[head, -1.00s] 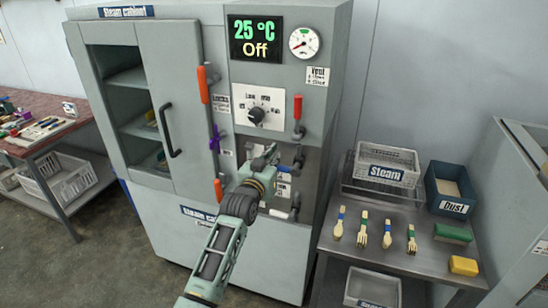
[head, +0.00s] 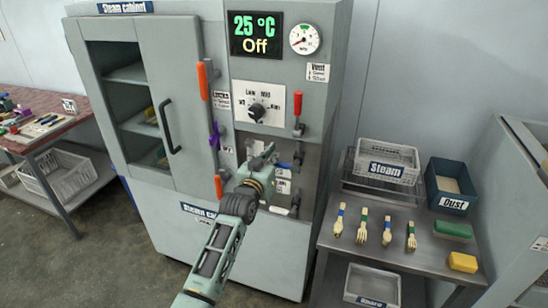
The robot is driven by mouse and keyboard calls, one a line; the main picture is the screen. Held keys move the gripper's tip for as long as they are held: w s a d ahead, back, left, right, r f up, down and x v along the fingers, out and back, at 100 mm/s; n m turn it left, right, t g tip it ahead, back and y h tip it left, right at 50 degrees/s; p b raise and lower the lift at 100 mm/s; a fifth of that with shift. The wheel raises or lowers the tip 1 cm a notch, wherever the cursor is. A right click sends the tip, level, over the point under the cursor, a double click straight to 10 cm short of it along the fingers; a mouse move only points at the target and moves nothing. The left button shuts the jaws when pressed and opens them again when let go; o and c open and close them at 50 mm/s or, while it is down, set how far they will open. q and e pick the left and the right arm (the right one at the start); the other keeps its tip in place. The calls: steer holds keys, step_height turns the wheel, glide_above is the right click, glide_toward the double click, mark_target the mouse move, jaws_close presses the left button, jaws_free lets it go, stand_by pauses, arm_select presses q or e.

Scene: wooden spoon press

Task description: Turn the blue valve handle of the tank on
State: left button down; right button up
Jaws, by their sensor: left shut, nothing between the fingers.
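The steam cabinet (head: 230,245) stands in front of me, with valves and pipe fittings in a recess on its right half. My left gripper (head: 262,158) is shut and empty, at the front of this recess, below the dial. A small dark blue part (head: 284,166) shows just right of the fingers. I cannot tell whether it is the blue valve handle, or whether my fingers touch it. My wrist and forearm hide the lower left of the recess. My right gripper is not in view.
A red-handled vent lever (head: 298,108) hangs above and right of the gripper. Orange door latch handles (head: 203,82) stand to its left. The display (head: 255,36) reads 25 °C, Off.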

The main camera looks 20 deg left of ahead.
arm_select(q)
steer(key=shift+a+f+n, duration=0.2)
steer(key=shift+f+n, duration=0.1)
steer(key=shift+n, duration=0.1)
step_height(320, 180, down, 10)
steer(key=d+n+h+b, duration=0.1)
steer(key=n+b, duration=0.7)
steer(key=n, duration=0.8)
steer(key=shift+d+t, duration=0.3)
stand_by(0.3)
